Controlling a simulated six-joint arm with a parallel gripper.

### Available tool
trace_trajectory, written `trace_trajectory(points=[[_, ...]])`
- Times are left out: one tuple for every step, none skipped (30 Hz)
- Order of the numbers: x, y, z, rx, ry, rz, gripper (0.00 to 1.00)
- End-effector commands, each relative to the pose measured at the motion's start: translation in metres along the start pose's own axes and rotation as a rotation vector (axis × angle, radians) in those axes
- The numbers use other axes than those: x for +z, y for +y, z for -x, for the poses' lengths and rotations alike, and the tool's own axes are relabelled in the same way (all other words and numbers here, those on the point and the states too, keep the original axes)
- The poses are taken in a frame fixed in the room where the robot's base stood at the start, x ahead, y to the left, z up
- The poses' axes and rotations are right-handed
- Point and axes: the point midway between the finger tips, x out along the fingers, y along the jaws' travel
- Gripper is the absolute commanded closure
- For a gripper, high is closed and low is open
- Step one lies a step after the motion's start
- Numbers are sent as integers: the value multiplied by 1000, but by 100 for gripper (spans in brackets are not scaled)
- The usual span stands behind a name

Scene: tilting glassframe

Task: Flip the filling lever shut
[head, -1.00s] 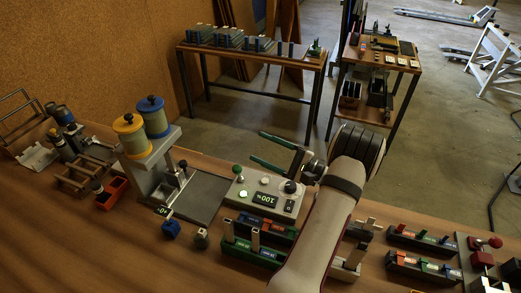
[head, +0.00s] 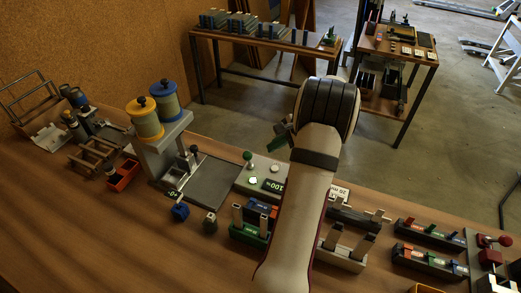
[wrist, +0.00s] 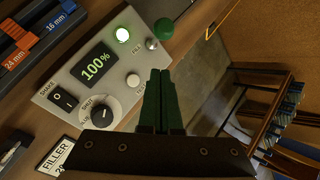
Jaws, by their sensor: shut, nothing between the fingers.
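The lever with a green ball knob (wrist: 164,28) stands up from the control panel (wrist: 72,102) on a short metal stem beside the "FILL" label. It also shows in the head view (head: 247,155), at the panel's back left corner. My gripper (wrist: 160,74) is shut and empty, its two green fingers together. In the head view the gripper (head: 275,145) is partly hidden by my wrist.
The panel has a lit green button (wrist: 123,34), a "100%" display (wrist: 95,66), a white button (wrist: 133,80) and a black dial (wrist: 100,109). Racks (head: 250,222) stand in front.

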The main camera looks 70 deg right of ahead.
Motion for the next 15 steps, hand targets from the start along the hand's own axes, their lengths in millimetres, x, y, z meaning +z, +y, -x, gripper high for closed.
trace_trajectory(points=[[3, 0, -9, 2, -2, 1, 100], [8, 0, -12, 2, -2, 1, 100], [13, 0, -17, 1, -2, 2, 100], [16, 0, -20, 1, -2, 1, 100], [18, 0, -22, 0, -1, 0, 100], [22, 0, -26, 0, -2, 1, 100], [24, 0, -27, 0, -1, 1, 100], [25, 0, -29, 0, -1, 1, 100], [27, 0, -31, 0, -1, -1, 100], [28, 0, -31, 0, -1, -1, 100], [28, 0, -32, 0, -1, -1, 100], [28, 0, -32, 0, -1, -1, 100], [29, 0, -33, 0, -1, -1, 100], [29, 0, -33, 0, -1, -1, 100], [29, 0, -33, -1, -1, -1, 100]])
